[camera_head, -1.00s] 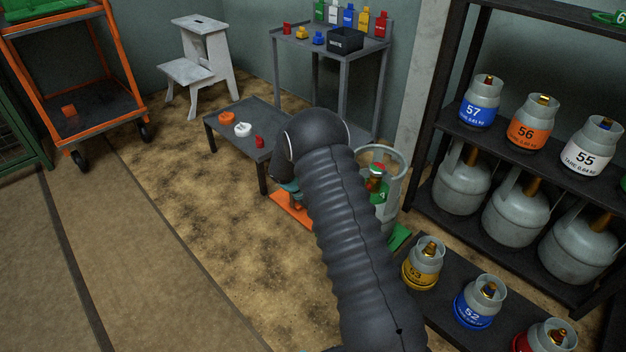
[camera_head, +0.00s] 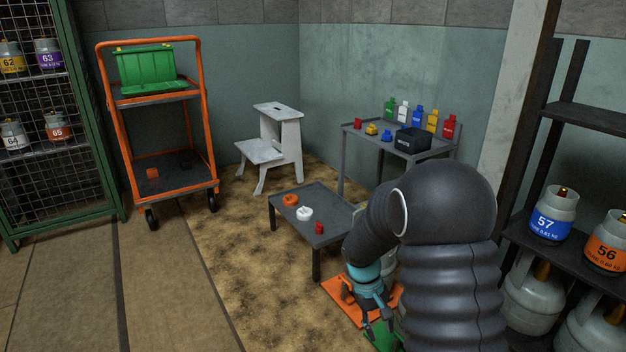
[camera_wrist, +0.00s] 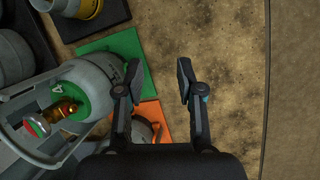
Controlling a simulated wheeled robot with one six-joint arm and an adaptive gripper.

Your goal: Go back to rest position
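My gripper (camera_wrist: 158,82) is open in the wrist view, its two fingers apart with nothing between them. It hangs low and points down at the floor. In the head view it (camera_head: 378,318) shows below the bent arm, over the orange and green mats. A grey cylinder with a green band marked 4 (camera_wrist: 90,92) stands left of the fingers in the wrist view, on a green mat (camera_wrist: 118,45). Its brass valve with a red and green cap (camera_wrist: 50,118) is visible. The left finger is close to the cylinder; contact cannot be told.
An orange mat (camera_wrist: 150,112) lies under the gripper. A low dark table (camera_head: 325,205) with small coloured parts stands behind it. A cylinder shelf (camera_head: 575,255) is at right. An orange trolley (camera_head: 185,188) and white step stool (camera_head: 268,150) stand farther back. Floor to the left is free.

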